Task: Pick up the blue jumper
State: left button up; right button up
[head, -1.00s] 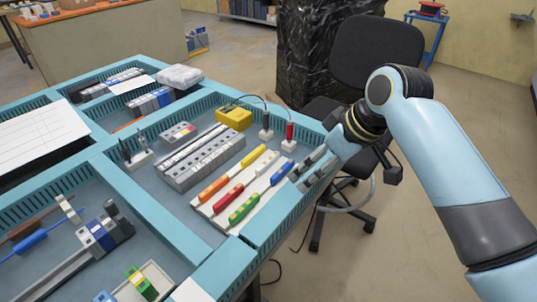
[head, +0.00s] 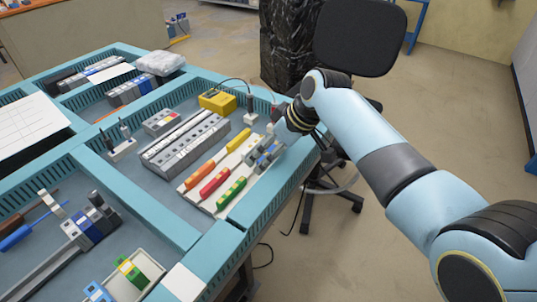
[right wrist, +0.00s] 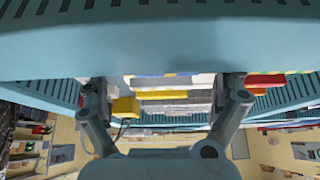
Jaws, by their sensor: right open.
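In the head view, my right gripper (head: 260,155) is low over the right end of the row of coloured jumpers. It covers the spot where the blue jumper lay on its white strip, so I cannot make out the blue jumper clearly. The green jumper (head: 230,193), red jumper (head: 214,182), orange jumper (head: 200,174) and yellow jumper (head: 238,140) lie beside it. In the right wrist view the gripper's two fingers stand wide apart, with a yellow bar (right wrist: 161,95) showing between them. I cannot tell whether the fingers touch anything. My left gripper is out of view.
The blue-green tray rim (head: 262,212) runs close beside the gripper. Grey terminal blocks (head: 185,145), a yellow box (head: 217,101) and a wired plug (head: 250,116) stand further in. A black chair (head: 358,38) is beyond the table.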

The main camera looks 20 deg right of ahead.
jog(key=shift+w+a+f, duration=0.1)
jog(key=shift+f, duration=0.15)
jog(key=c, duration=0.9)
jog(key=shift+r, duration=0.2)
